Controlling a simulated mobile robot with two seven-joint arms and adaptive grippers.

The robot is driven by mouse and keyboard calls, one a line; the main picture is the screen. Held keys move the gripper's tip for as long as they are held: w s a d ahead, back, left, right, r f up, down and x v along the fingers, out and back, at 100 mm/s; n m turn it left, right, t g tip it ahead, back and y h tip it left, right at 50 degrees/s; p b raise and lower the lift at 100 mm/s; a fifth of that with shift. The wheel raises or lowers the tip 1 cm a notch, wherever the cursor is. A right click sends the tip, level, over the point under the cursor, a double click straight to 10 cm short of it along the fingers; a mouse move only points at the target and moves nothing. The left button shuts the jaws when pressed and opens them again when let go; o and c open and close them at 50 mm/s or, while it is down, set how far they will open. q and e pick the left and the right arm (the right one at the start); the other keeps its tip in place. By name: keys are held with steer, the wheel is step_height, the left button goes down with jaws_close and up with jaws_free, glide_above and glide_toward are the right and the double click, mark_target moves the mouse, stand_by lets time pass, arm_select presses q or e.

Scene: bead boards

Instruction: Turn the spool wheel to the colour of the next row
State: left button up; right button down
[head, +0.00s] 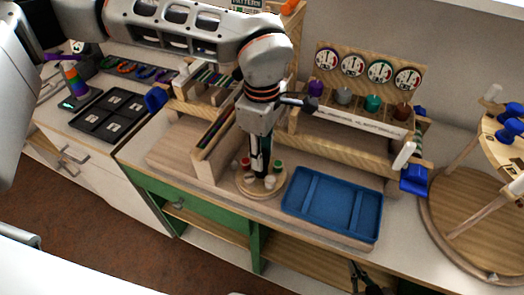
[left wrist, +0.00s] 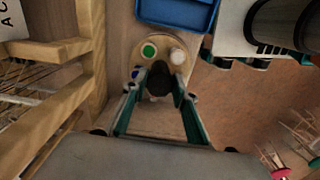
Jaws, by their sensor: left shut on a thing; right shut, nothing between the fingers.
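The spool wheel (head: 243,188) is a round wooden disc on the bench, left of the blue tray. Red (head: 245,163), green (head: 277,166) and white (head: 270,182) spools stand around its edge. In the left wrist view the wheel (left wrist: 138,52) shows a green spool (left wrist: 149,50), a white spool (left wrist: 178,56) and a partly hidden blue one (left wrist: 135,73). My left gripper (head: 260,172) points down over the wheel's middle, its fingers shut on a dark knob (left wrist: 160,78). My right gripper (head: 364,279) is shut and empty, low in front of the bench.
A blue tray (head: 332,205) lies right of the wheel. A wooden upright frame (head: 208,160) stands close on its left. Behind is a rack with round dials (head: 352,64) and coloured knobs. A round wooden stand (head: 460,225) is at far right, a black tray (head: 108,112) at left.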

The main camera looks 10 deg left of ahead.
arm_select(q)
steer(key=o, duration=1.1)
step_height(320, 180, up, 12)
stand_by(0.4)
